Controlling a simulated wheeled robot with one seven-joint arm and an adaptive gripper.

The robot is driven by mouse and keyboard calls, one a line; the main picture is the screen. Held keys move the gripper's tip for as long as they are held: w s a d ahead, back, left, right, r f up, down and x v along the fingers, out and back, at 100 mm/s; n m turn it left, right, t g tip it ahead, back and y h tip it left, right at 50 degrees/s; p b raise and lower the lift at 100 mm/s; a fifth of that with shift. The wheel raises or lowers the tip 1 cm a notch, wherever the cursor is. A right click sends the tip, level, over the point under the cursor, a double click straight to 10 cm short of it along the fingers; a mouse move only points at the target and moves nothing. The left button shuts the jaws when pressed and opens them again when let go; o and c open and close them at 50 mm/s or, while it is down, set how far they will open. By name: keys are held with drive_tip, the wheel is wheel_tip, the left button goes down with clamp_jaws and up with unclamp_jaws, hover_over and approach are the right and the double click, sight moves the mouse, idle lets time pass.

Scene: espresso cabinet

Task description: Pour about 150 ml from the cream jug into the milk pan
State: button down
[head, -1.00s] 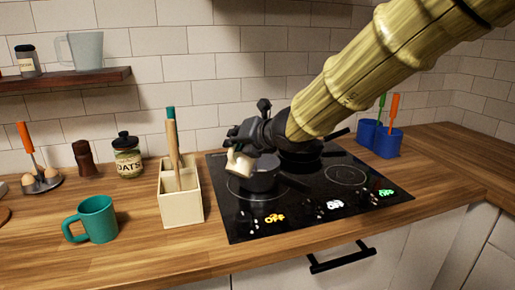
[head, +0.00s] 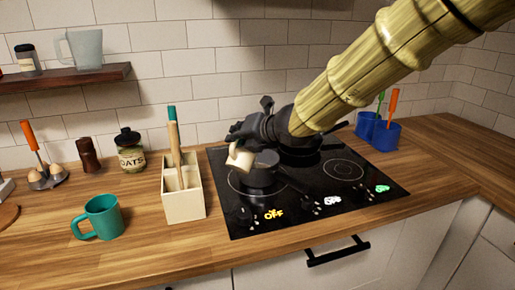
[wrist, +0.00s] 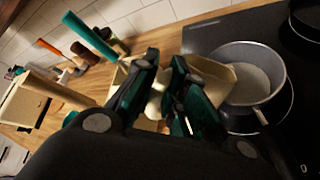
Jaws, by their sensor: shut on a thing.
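The cream jug (head: 240,156) is a small cream-coloured jug. My gripper (head: 244,136) is shut on its handle, and the jug hangs tilted above the left side of the milk pan. In the wrist view my gripper's dark green fingers (wrist: 168,88) close around the handle, and the jug body (wrist: 214,78) leans right towards the pan's rim. The milk pan (head: 262,178) is dark grey and stands on the hob's left zone. In the wrist view the pan (wrist: 277,72) is open with a pale grey surface inside. I see no clear stream, and the jug's contents are hidden.
A cream utensil holder (head: 184,203) stands just left of the black hob (head: 335,200). A teal mug (head: 103,216) and an oats jar (head: 130,155) are further left. Blue pots (head: 383,137) stand behind the hob at right. Another dark pan is partly hidden behind my arm.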

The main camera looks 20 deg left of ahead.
sight(234, 148)
drive_tip(key=shift+a+f+b, duration=0.1)
drive_tip(key=shift+f+b, duration=0.25)
drive_tip(key=shift+b, duration=0.4)
drive_tip(key=s+f+n+t+b, duration=0.1)
drive_tip(key=s+f+b, duration=0.1)
drive_tip(key=b, duration=1)
drive_tip(key=shift+f+n+b, duration=0.15)
drive_tip(key=shift+n+b, duration=0.15)
drive_tip(key=shift+b, duration=0.05)
drive_tip(key=b, duration=0.3)
drive_tip(key=s+f+t+b, duration=0.1)
drive_tip(key=b, duration=0.2)
drive_tip(key=shift+s+a+n, duration=0.15)
drive_tip(key=shift+s+n, duration=0.1)
drive_tip(key=shift+n, duration=0.05)
drive_tip(key=shift+s+r, duration=0.1)
drive_tip(key=shift+r, duration=0.15)
drive_tip(key=shift+s+a+f+b, duration=0.1)
drive_tip(key=shift+f+b, duration=0.05)
drive_tip(key=shift+b, duration=0.45)
drive_tip(key=shift+s+f+y+b, duration=0.2)
drive_tip(key=shift+f+y+b, duration=0.1)
drive_tip(key=shift+b, duration=0.7)
